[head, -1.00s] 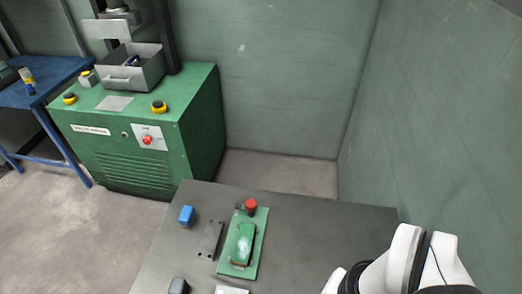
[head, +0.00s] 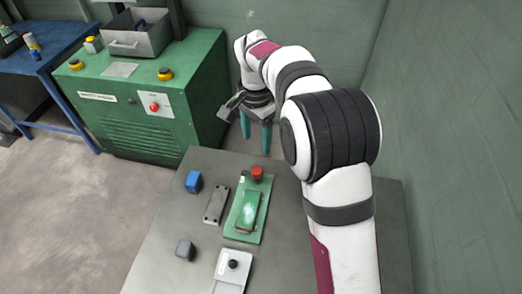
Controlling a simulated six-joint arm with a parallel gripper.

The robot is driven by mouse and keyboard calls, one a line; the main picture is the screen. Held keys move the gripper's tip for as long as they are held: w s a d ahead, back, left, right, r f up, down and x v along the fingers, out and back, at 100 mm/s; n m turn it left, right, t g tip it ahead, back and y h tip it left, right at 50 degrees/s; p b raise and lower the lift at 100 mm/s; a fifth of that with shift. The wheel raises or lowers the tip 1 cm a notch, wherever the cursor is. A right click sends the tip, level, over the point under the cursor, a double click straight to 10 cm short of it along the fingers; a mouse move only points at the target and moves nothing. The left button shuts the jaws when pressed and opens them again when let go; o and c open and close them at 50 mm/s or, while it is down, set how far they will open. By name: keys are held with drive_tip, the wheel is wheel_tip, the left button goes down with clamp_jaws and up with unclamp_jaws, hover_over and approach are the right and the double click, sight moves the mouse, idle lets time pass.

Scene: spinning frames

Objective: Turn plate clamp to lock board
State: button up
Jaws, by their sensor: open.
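On the grey table lies a green base plate (head: 258,228) with a raised green piece (head: 247,210) along its middle and a red knob (head: 257,173) at its far end. A narrow grey plate with holes (head: 214,205) lies just left of it. A light plate with a black knob (head: 233,265) lies nearer. I cannot tell for sure which is the clamp and which the board. My gripper (head: 256,137) is open and empty, its teal fingers pointing down beyond the table's far edge, behind the red knob and apart from it.
A blue block (head: 193,181) and a dark grey block (head: 185,249) stand on the table's left side. A green machine (head: 150,130) with a grey bin stands beyond the table at the left. Walls close off the back and right. My arm covers the table's right part.

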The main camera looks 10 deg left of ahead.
sight(257, 169)
wheel_tip(257, 169, down, 12)
drive_tip(key=shift+f, duration=0.25)
clamp_jaws()
